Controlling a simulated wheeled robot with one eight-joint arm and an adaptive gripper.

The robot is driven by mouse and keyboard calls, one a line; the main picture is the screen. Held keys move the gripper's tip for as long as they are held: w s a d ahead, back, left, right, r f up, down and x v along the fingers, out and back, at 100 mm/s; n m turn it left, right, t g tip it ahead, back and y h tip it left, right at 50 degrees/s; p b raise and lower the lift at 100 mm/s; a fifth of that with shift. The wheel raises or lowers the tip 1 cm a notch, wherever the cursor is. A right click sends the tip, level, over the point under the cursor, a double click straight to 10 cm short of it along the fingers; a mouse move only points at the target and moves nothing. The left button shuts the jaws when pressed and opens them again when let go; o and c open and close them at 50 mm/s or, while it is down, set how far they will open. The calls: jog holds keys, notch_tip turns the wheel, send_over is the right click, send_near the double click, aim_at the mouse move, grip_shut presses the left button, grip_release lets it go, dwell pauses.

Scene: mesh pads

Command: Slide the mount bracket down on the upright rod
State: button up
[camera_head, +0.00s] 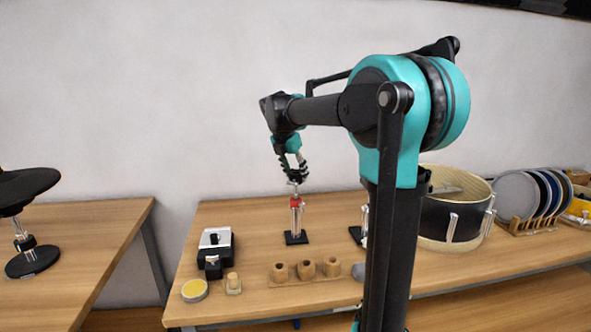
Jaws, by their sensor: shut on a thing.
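An upright metal rod (296,222) stands on a flat black base (296,238) near the middle of the table. A small red piece (296,203) sits around the upper part of the rod. My gripper (297,180) points down right above the rod and is shut on a small grey metal piece (295,188), which looks like the mount bracket. The grey piece is at the rod's top, just above the red piece. It is too small to tell exactly how the bracket fits around the rod, and the dark fingers partly hide it.
A second black base (356,234) stands to the right, partly behind my arm. A drum (450,227) and a plate rack (530,226) are further right. A wooden block with cups (306,270), a black and silver device (215,243) and a yellow-topped disc (194,291) lie in front and left.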

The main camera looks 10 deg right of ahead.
jog(key=shift+f, duration=2.75)
jog(key=shift+f, duration=0.1)
jog(key=o, duration=1.4)
jog(key=shift+c, duration=0.2)
jog(key=v, duration=1.2)
